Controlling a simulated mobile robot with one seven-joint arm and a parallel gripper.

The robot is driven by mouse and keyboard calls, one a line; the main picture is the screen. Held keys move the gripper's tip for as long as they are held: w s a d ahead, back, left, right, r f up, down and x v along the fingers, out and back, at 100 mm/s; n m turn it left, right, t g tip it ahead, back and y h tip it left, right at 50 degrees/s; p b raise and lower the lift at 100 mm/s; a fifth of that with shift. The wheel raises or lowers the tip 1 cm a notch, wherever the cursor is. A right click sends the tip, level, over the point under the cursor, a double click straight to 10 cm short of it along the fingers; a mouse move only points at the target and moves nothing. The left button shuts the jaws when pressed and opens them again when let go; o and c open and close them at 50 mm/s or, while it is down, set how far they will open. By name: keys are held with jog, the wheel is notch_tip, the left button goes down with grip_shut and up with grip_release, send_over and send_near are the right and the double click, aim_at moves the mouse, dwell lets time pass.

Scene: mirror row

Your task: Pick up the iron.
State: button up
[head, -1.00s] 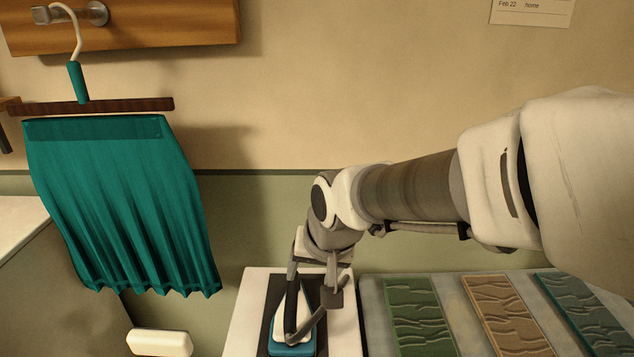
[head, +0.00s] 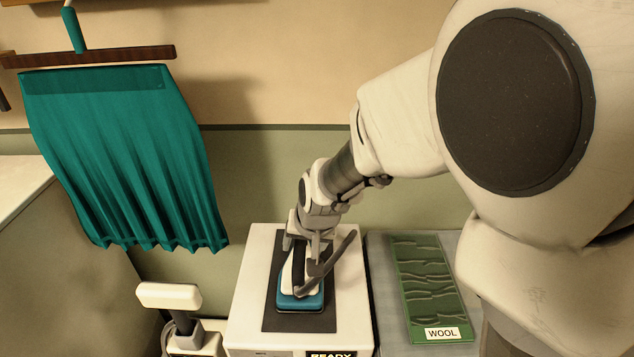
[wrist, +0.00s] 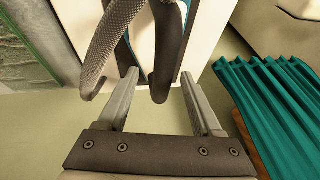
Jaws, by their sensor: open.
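The iron (head: 299,302) has a teal base, a white body and a dark handle. It rests on a dark pad on top of a white stand (head: 252,292) in the head view. My gripper (head: 306,252) is right over the iron and partly hides it. In the wrist view my gripper (wrist: 160,76) is open, with its two fingers apart. The dark handle (wrist: 167,50) shows in the gap between the fingertips, and no grip on it shows. A grey, textured curved strip, perhaps the cord, runs beside the handle in the wrist view.
A green textured panel labelled WOOL (head: 425,285) lies on a grey surface right of the stand. A teal pleated skirt (head: 130,160) hangs at the left. A white-topped device (head: 168,296) stands left of the stand. The wall is close behind.

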jog(key=shift+a+b+x, duration=0.2)
jog(key=shift+b+x, duration=0.2)
jog(key=shift+x, duration=2.45)
jog(key=shift+r, duration=0.1)
grip_shut()
jog(key=shift+w+r, duration=0.1)
